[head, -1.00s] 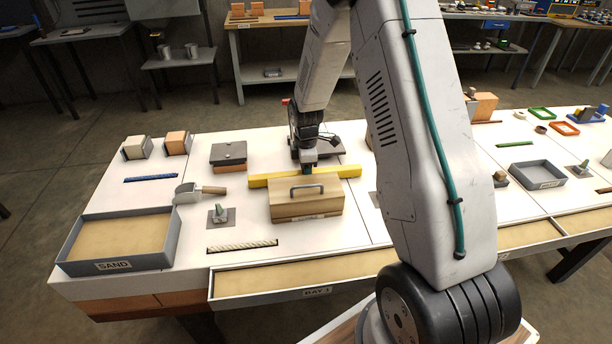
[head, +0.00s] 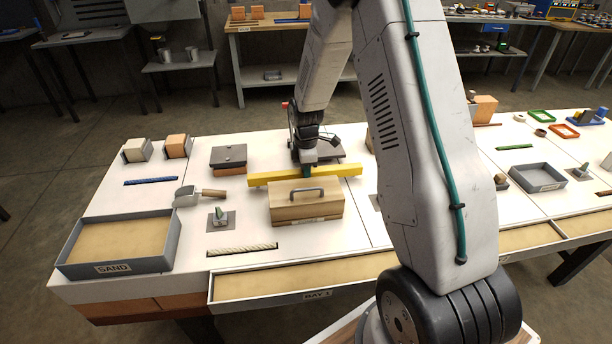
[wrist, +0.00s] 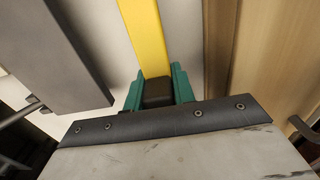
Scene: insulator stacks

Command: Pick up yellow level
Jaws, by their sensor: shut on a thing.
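The yellow level (head: 262,179) is a long yellow bar lying crosswise behind the wooden box. My gripper (head: 309,171) points down over the middle of the level and is shut on it. In the wrist view the level (wrist: 144,38) runs up the picture from between the teal fingers of my gripper (wrist: 158,89). The box hides part of the level's lower edge in the head view. I cannot tell whether a small gap lies between the level and the white table.
The wooden box (head: 306,207) with a metal handle stands close in front of the level. A dark grey plate (head: 327,151) lies behind my gripper. A scoop (head: 188,197), a dark block (head: 229,156) and a sand tray (head: 75,240) are to the left.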

